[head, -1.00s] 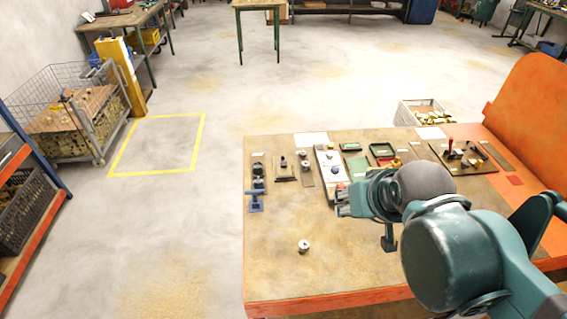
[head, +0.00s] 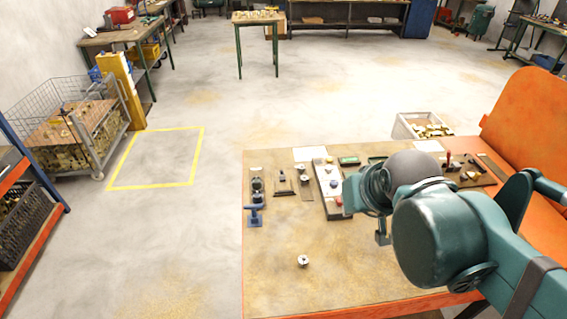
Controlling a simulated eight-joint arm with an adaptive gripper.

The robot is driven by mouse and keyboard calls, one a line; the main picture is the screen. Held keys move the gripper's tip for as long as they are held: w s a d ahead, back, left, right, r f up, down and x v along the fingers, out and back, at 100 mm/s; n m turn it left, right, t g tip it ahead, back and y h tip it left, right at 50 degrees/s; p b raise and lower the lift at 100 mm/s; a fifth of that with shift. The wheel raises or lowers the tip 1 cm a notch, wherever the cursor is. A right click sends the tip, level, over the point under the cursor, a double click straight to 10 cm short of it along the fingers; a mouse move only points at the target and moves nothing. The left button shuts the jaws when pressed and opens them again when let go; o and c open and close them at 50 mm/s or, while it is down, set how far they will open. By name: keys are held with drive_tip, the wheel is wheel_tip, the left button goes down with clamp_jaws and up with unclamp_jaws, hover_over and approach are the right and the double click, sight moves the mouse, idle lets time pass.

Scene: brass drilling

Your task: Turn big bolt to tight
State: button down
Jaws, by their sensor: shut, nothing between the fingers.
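I cannot tell for certain which thing is the big bolt. A small round silver piece with a dark centre (head: 303,261) stands alone on the open front of the worktable (head: 275,285). A pale panel (head: 326,180) with several small knobs lies farther back, partly covered by my arm. My gripper (head: 352,195) is at the end of my teal arm, beside the panel's near end. It is shut and holds nothing. Its fingertips are small and partly hidden by my wrist.
A blue clamp (head: 254,214) stands at the table's left edge. Dark fixtures (head: 282,184) lie behind it. A board with a red-handled tool (head: 462,170) lies at the back right, near an orange panel (head: 525,120).

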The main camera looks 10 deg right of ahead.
drive_tip(key=w+a+r+g+p, duration=0.1)
drive_tip(key=w+a, duration=0.1)
drive_tip(key=w, duration=1.1)
drive_tip(key=w+a+p, duration=0.1)
drive_tip(key=w+a, duration=0.1)
drive_tip(key=w, duration=1.1)
drive_tip(key=w+a+f+g+p, duration=0.1)
drive_tip(key=w+a+f, duration=0.2)
drive_tip(key=w+f, duration=0.6)
drive_tip(key=w+a+f+g+p, duration=0.1)
drive_tip(key=w+a+f, duration=0.3)
drive_tip(key=w+f, duration=0.4)
drive_tip(key=w, duration=0.5)
drive_tip(key=shift+w+f, duration=0.4)
drive_tip(key=shift+f, duration=0.1)
